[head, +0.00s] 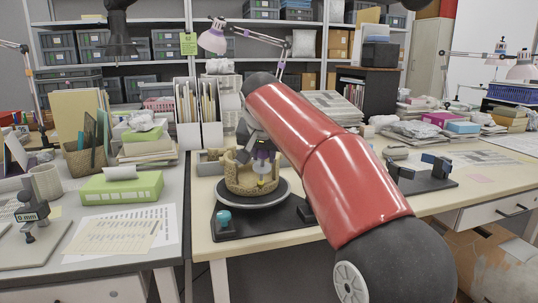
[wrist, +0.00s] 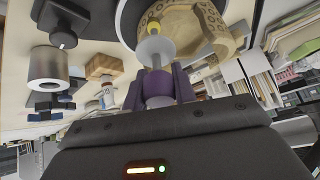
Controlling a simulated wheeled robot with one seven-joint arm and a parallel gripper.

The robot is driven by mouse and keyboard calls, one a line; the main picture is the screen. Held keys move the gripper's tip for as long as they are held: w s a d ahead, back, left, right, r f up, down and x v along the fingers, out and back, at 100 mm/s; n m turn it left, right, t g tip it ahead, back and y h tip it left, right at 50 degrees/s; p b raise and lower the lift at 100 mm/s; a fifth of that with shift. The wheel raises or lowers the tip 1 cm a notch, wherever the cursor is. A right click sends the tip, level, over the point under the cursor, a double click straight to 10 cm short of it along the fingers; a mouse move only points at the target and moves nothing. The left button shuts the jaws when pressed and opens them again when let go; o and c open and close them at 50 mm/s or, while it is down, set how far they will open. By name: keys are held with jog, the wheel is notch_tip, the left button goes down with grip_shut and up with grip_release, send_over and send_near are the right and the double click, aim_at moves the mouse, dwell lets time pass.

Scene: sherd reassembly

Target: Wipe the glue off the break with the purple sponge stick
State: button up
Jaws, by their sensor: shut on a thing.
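The tan, carved pot (head: 240,180) stands on a dark round turntable (head: 281,193), its rim uneven and broken. My gripper (head: 263,152) is above the pot's near side, pointing down. No glue can be made out on the break. My arm hides part of the bench behind the pot.
A teal knob (head: 224,215) sits on the turntable's black base (head: 240,229). A black stand with a blue clamp (head: 434,161) is to the right. A green box (head: 121,187) and papers (head: 122,234) lie on the left bench. The bench's front right is fairly clear.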

jog(key=shift+s+a, duration=0.15)
jog(key=shift+a, duration=0.35)
notch_tip(320, 180, up, 8)
jog(key=s+a+p, duration=0.1)
jog(key=s+a, duration=0.1)
jog(key=shift+a+p, duration=0.3)
jog(key=shift+p, duration=0.05)
dwell(1.2)
jog(key=shift+s, duration=0.1)
dwell(1.1)
